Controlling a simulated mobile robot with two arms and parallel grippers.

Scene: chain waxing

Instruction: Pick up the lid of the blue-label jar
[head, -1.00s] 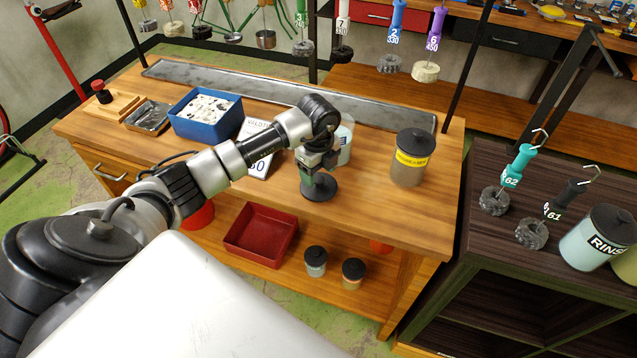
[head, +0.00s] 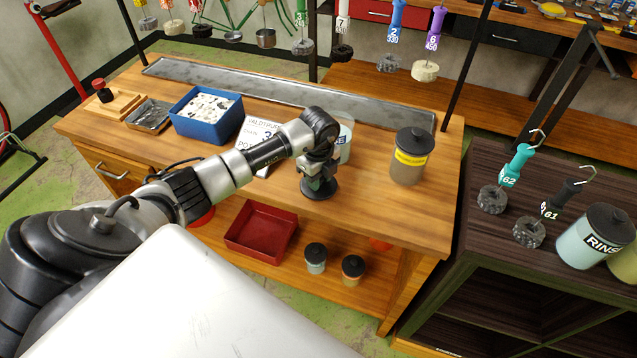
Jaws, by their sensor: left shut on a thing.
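My left gripper (head: 317,182) points down over the front middle of the wooden workbench. It is shut on the top of a round black lid (head: 320,193), which is at or just above the bench top; I cannot tell if it touches. A pale jar (head: 346,150) stands right behind the gripper, mostly hidden by my left arm. My right gripper is not in view.
A yellow-label jar (head: 407,172) with a black lid stands to the right on the workbench (head: 400,222). A blue bin (head: 205,131) and a white sign (head: 262,130) are left of the gripper. A dark cabinet (head: 490,245) stands at the right.

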